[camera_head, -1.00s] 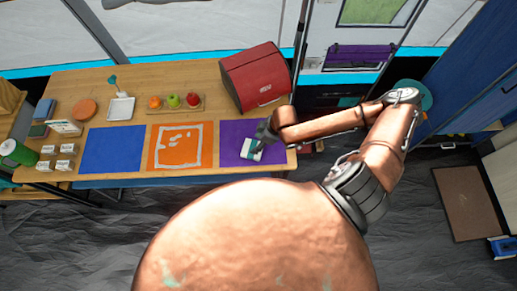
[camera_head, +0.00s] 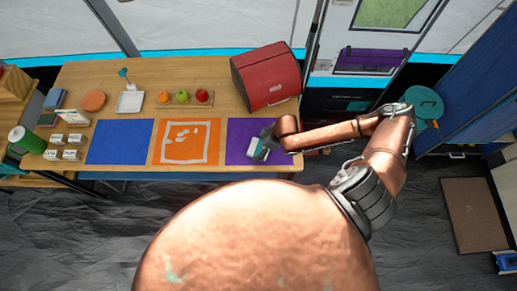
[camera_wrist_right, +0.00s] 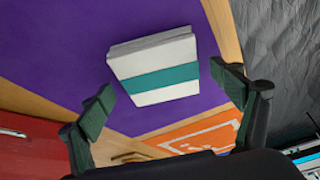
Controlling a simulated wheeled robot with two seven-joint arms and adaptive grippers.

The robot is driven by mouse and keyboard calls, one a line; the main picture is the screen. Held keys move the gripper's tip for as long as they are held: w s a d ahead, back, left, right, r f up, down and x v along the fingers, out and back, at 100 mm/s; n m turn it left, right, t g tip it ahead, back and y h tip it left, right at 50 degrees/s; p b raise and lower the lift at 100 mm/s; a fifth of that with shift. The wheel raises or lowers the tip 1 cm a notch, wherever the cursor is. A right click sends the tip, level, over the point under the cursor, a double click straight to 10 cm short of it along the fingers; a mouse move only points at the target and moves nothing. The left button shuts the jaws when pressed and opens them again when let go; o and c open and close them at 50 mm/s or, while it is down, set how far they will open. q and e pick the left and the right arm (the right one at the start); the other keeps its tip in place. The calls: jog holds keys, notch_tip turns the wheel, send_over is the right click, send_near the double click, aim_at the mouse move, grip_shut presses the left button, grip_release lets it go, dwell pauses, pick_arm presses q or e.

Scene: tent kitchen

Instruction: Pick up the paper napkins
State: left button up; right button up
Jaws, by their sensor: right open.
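The paper napkins (camera_wrist_right: 155,68) are a white, square-edged stack with a teal band. They lie on the purple mat (camera_wrist_right: 60,55) in the right wrist view. In the head view the napkins (camera_head: 258,152) show small on the purple mat (camera_head: 236,132), partly covered by my right gripper (camera_head: 266,141). In the right wrist view my right gripper (camera_wrist_right: 165,95) is open, its fingers apart on either side of the napkins' near end. The fingers do not visibly touch the napkins. My left gripper is not in view.
An orange mat (camera_head: 212,128) and a blue mat (camera_head: 122,140) lie to the left on the wooden table (camera_head: 215,70). A red bread box (camera_head: 265,77) stands behind the purple mat. A tray with fruit (camera_head: 204,98) and several small white boxes (camera_head: 72,154) are farther left.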

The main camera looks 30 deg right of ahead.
jog(key=shift+f, duration=0.2)
dwell(0.5)
jog(key=c, duration=1.2)
jog(key=shift+c, duration=0.2)
